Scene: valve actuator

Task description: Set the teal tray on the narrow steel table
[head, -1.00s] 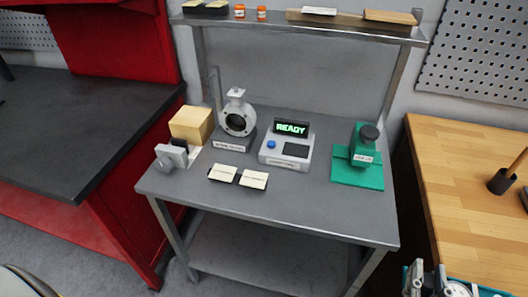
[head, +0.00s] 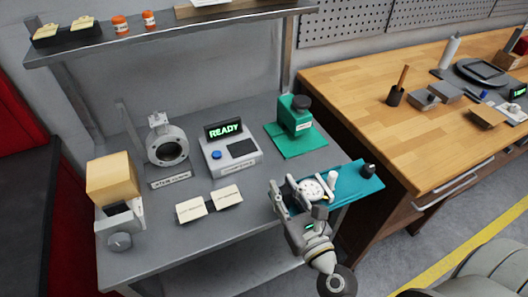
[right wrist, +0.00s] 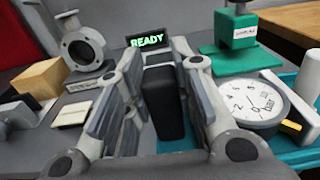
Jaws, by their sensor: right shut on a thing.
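The teal tray (head: 352,186) is at the front right edge of the narrow steel table (head: 257,188). It carries a round white dial gauge (head: 312,189), a white cylinder (head: 332,179) and a black knob (head: 368,170). My right gripper (head: 292,196) is at the tray's left end. In the right wrist view its fingers (right wrist: 160,105) close around a black upright block, and the tray (right wrist: 290,158) shows at right. I cannot tell whether the tray touches the tabletop. My left gripper is not in view.
On the table stand a green press (head: 293,125), a READY display unit (head: 230,150), a grey valve (head: 167,145), a tan block (head: 112,178) and cream cards (head: 208,203). A wooden bench (head: 400,130) adjoins at right. A shelf (head: 170,30) hangs above the back.

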